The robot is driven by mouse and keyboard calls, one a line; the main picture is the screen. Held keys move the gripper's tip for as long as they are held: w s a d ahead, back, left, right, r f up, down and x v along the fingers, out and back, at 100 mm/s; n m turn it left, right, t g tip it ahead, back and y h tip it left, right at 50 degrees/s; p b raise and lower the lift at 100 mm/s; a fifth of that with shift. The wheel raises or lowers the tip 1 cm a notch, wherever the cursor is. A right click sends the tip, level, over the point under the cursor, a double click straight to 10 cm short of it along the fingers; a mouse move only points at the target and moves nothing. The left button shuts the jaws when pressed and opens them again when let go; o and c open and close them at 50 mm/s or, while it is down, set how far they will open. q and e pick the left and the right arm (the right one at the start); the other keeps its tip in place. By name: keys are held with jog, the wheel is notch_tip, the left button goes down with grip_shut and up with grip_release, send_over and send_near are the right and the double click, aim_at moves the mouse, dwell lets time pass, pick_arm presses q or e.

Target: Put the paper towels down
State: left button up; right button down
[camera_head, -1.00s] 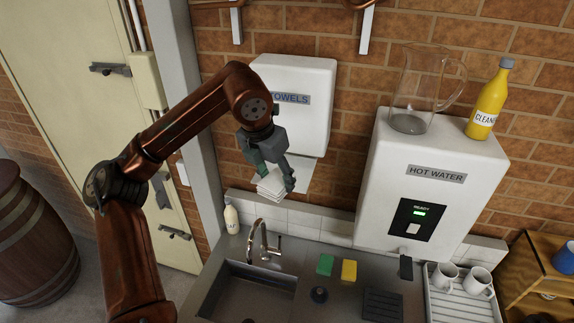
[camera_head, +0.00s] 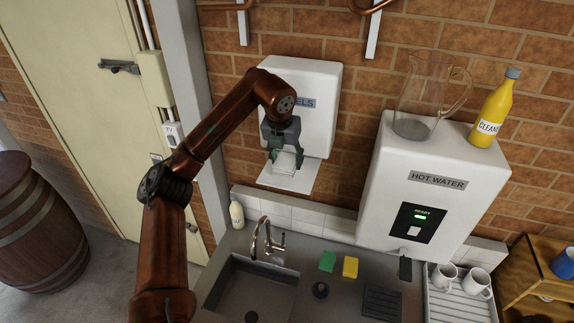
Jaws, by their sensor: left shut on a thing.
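The paper towels (camera_head: 284,163) are a small white folded stack. My left gripper (camera_head: 285,158) is shut on them, with its fingers pointing down. The stack is in front of the white towel dispenser (camera_head: 325,110) on the brick wall, at its lower part. It appears just over the dispenser's white ledge (camera_head: 292,181); I cannot tell whether it touches the ledge. My arm covers part of the dispenser's label. My right gripper is not in view.
Below are a sink (camera_head: 252,288) with a tap (camera_head: 266,240), a soap bottle (camera_head: 236,215), a green sponge (camera_head: 327,261) and a yellow sponge (camera_head: 350,267). The hot water unit (camera_head: 395,160) stands to the right, bearing a glass jug (camera_head: 414,128) and a yellow cleaner bottle (camera_head: 491,112).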

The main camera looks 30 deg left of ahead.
aim_at(287, 168)
pick_arm(q)
jog(key=shift+w+a+f, duration=0.2)
jog(key=shift+w+f, duration=0.2)
jog(key=shift+f, duration=0.1)
jog(key=p+x, duration=0.1)
jog(key=x, duration=0.2)
jog(key=shift+s+d+f, duration=0.1)
jog(key=shift+s+f, duration=0.05)
jog(key=shift+f, duration=0.25)
jog(key=shift+f, duration=0.1)
jog(key=o, duration=1.3)
